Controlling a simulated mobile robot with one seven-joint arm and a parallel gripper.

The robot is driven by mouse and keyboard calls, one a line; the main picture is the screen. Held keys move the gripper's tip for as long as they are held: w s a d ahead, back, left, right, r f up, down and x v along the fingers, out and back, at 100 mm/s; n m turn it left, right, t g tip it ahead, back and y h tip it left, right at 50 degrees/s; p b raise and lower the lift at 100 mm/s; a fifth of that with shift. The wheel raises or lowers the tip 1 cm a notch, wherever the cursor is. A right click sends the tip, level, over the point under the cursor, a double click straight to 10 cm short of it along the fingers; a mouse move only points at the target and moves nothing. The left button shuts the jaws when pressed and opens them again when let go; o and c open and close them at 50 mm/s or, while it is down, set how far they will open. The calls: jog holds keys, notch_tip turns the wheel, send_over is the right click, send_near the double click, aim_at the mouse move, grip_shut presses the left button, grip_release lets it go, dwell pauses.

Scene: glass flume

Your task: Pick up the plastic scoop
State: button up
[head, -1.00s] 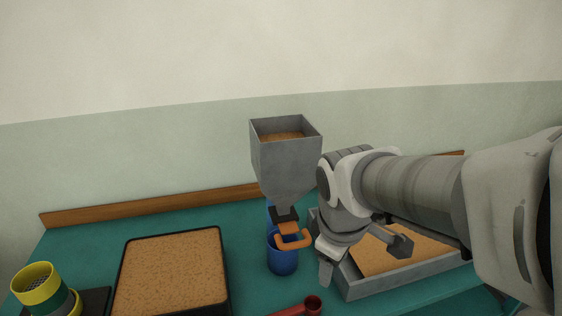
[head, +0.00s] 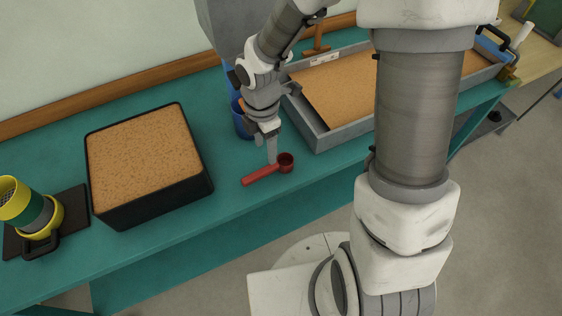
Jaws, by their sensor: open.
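The plastic scoop (head: 262,174) is red, with a straight handle pointing lower left and a round cup at its right end. It lies on the teal bench top near the front edge. My gripper (head: 272,160) points down at the scoop, with its fingertips at or just above the handle close to the cup. The gripper is open. From this angle I cannot tell whether the fingers touch the scoop or straddle it, and one finger largely hides the other.
A black tray of sand (head: 205,184) stands left of the scoop. A blue cup (head: 240,122) is just behind my gripper, below a grey hopper (head: 222,30). A grey flume tray (head: 335,138) lies to the right. Yellow-and-green sieves (head: 40,215) stand far left. Bench between is clear.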

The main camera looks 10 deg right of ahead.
aim_at(265, 169)
notch_tip(265, 169, down, 6)
jog(key=shift+b, duration=0.55)
jog(key=f, duration=0.3)
jog(key=f+b, duration=0.1)
jog(key=f, duration=0.1)
jog(key=shift+w+a, duration=0.2)
jog(key=shift+w, duration=0.05)
grip_shut()
